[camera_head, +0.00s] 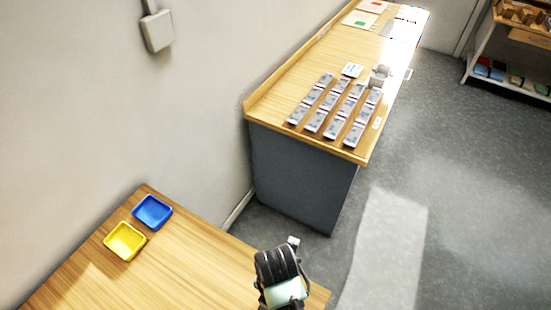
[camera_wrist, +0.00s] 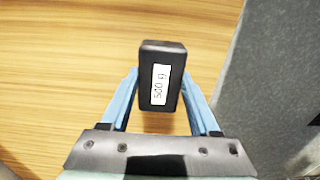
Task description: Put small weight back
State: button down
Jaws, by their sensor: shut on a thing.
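A dark block-shaped weight (camera_wrist: 150,98) with a white label reading "500 g" is in the wrist view. My gripper (camera_wrist: 160,80) is shut on it, with one blue finger on each side. The weight is over the wood-grain near table, close to its edge at the right; I cannot tell its exact height. In the head view my gripper (camera_head: 291,246) is at the bottom middle, by the right end of the near table (camera_head: 200,265). The weight is not clearly visible there.
A blue tray (camera_head: 152,212) and a yellow tray (camera_head: 125,241) sit on the near table's left part, by the wall. A far table (camera_head: 290,85) bears rows of grey blocks (camera_head: 333,126), a white card (camera_head: 352,70) and a grey device (camera_head: 380,76). A shelf (camera_head: 508,75) stands far right.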

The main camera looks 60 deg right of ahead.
jog(key=shift+f, duration=2.15)
jog(key=shift+f, duration=0.15)
jog(key=shift+c, duration=0.6)
grip_release()
notch_tip(320, 180, up, 12)
jog(key=shift+r, duration=0.15)
